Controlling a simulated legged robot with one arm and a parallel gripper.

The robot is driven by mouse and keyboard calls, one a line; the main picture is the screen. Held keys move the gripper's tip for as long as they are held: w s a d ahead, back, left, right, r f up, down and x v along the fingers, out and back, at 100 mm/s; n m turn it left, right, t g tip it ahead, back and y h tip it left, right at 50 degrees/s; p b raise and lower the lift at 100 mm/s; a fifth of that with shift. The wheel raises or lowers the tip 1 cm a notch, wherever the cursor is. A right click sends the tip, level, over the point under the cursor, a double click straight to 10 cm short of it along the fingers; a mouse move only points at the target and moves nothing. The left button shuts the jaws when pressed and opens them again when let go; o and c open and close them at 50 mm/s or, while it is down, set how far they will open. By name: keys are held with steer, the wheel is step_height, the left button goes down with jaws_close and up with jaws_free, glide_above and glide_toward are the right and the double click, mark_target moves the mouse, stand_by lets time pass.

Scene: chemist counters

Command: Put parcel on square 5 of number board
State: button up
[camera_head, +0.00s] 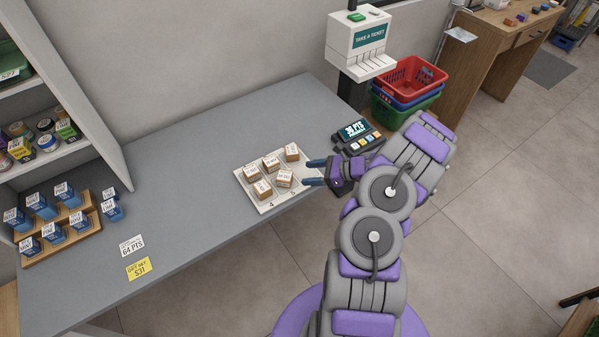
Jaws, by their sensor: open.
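The white number board (271,205) lies on the grey counter. Several small brown parcels with white labels stand on it, among them a back right parcel (292,153), a front right parcel (284,179) and a front left parcel (263,189). A 4 shows on the board's front edge; I cannot make out which squares the parcels cover. My gripper (306,172) is open, with its two blue fingers pointing left at the board's right side. The fingertips are close to the right-hand parcels, and nothing shows held between them. I cannot tell whether they touch anything.
A card terminal (357,135) stands just behind my gripper, near the ticket dispenser (360,45). Stacked baskets (411,80) stand beyond the counter's end. Blue boxes on a wooden rack (85,229) and price cards (139,268) are at left. The counter (180,190) left of the board is clear.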

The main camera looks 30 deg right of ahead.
steer(key=shift+s+d+r, duration=0.15)
steer(key=shift+s+d, duration=0.1)
steer(key=shift+d, duration=0.1)
steer(key=s+a+r+n+g, duration=0.3)
steer(key=a+r+n+g, duration=0.3)
steer(key=a+r, duration=0.5)
steer(key=s+a+r+n+g, duration=0.3)
steer(key=a+r+n, duration=0.6)
steer(key=a, duration=0.4)
steer(key=s+a+r+n+g+h, duration=0.2)
steer(key=s+a+r+n, duration=0.15)
steer(key=s, duration=0.35)
steer(key=s+a+r+n+g+h, duration=0.1)
steer(key=s+a+r+n+h, duration=0.2)
steer(key=s, duration=0.5)
steer(key=s+d+r+n+t+h, duration=0.1)
steer(key=s+d+n+h, duration=0.3)
steer(key=s, duration=0.7)
steer(key=shift+s+d+r+n+h, duration=0.15)
steer(key=shift+s+d+n+h, duration=0.3)
steer(key=shift+d, duration=0.7)
